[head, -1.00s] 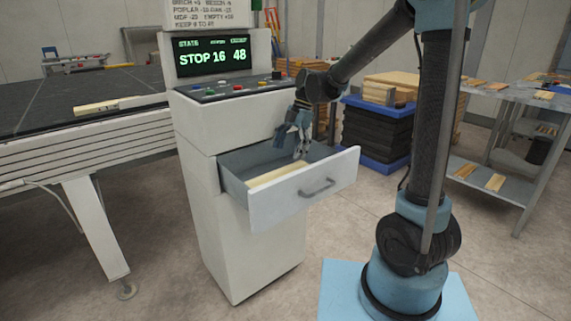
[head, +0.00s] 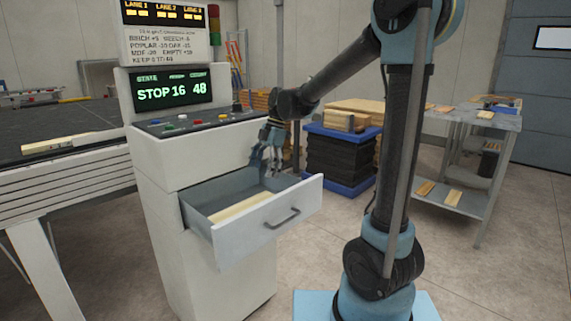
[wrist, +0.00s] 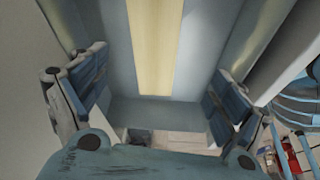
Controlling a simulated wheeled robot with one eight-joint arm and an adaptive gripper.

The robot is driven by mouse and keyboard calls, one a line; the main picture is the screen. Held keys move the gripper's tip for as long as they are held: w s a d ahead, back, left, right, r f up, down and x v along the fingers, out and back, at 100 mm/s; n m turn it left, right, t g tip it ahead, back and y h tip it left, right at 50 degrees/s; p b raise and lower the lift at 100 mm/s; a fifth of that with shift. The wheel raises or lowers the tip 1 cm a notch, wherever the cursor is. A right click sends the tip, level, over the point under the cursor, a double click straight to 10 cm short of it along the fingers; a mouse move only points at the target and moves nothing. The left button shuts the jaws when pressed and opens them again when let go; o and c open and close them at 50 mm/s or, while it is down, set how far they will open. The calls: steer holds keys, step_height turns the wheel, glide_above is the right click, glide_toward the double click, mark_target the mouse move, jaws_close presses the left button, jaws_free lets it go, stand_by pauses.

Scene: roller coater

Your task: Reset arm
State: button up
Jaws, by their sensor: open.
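My gripper (head: 272,165) hangs pointing down over the far right part of the open drawer (head: 297,211) of the white control cabinet. In the wrist view my gripper (wrist: 155,95) has its two fingers wide apart with nothing between them. A pale wooden strip (head: 240,207) lies flat in the drawer; it also shows in the wrist view (wrist: 155,45), below and beyond the fingers. My gripper is apart from the strip. Whether a finger touches the drawer wall cannot be told.
The cabinet (head: 160,160) has a button panel (head: 195,121) and a screen (head: 165,90) reading STOP 16 48. A dark table (head: 60,130) stands left. A blue pallet stack (head: 340,160) and a metal shelf table (head: 470,125) stand behind and right. Open floor lies right of the drawer.

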steer(key=s+d+m+t+h, duration=0.1)
steer(key=s+d+m+t, duration=0.15)
steer(key=d+m, duration=0.65)
steer(key=s+d+m+t+h, duration=0.1)
steer(key=d+m+t, duration=0.3)
steer(key=d+m, duration=0.6)
steer(key=s+d+m+t+h, duration=0.1)
steer(key=s+d+m+t, duration=0.15)
steer(key=d+m, duration=0.65)
steer(key=s+d+f+n+g, duration=0.2)
steer(key=s+d+f+g, duration=0.1)
steer(key=s+f, duration=0.7)
steer(key=s+g, duration=0.1)
steer(key=s, duration=0.3)
steer(key=shift+s+d+f+n, duration=0.2)
steer(key=shift+s+f+n, duration=0.1)
steer(key=shift+s+f, duration=0.1)
steer(key=shift+w+f, duration=0.2)
steer(key=shift+w, duration=0.25)
steer(key=shift+c, duration=0.6)
